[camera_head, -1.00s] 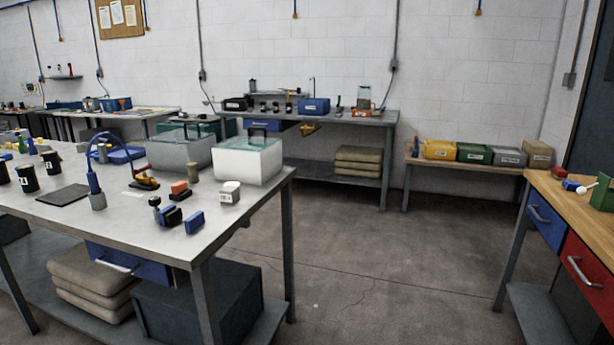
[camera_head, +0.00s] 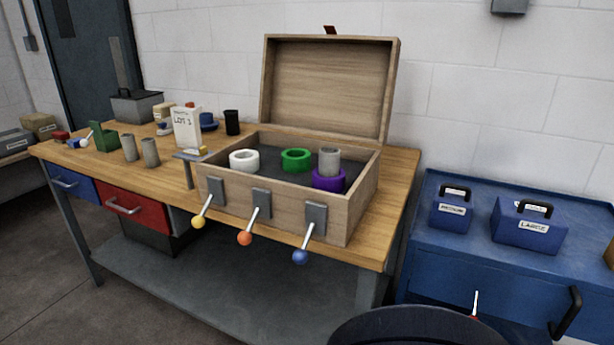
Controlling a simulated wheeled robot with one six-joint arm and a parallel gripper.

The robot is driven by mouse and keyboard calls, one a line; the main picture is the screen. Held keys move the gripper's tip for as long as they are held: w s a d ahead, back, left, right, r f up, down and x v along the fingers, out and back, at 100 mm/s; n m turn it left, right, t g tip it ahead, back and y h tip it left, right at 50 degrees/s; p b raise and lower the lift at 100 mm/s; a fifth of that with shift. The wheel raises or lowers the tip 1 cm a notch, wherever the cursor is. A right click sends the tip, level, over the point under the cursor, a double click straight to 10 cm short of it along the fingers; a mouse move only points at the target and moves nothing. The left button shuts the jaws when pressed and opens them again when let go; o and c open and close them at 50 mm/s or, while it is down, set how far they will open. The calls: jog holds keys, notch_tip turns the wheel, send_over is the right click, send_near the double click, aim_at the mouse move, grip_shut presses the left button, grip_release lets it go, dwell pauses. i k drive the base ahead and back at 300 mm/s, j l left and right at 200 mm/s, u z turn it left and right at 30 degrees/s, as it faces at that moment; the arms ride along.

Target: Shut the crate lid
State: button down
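The wooden crate (camera_head: 338,207) stands on the wooden-topped workbench, near its right end. Its lid (camera_head: 328,88) is open, standing upright at the back edge, with a small dark red tab on top. Inside the crate are a white ring (camera_head: 244,161), a green ring (camera_head: 296,159) and a purple ring (camera_head: 328,181) with a grey cylinder (camera_head: 330,160) at it. Three levers with yellow (camera_head: 198,222), orange (camera_head: 245,239) and blue (camera_head: 300,257) knobs are on the crate's front. My gripper is not in view.
A white LOT sign (camera_head: 187,127), a black cup (camera_head: 232,122), grey cylinders (camera_head: 150,152) and a green block (camera_head: 103,137) stand left of the crate. A blue cabinet (camera_head: 460,270) with two blue boxes is at right. A dark round shape (camera_head: 420,328) fills the bottom edge.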

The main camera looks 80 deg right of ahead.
aim_at(331, 84)
jog(key=z, duration=2.4)
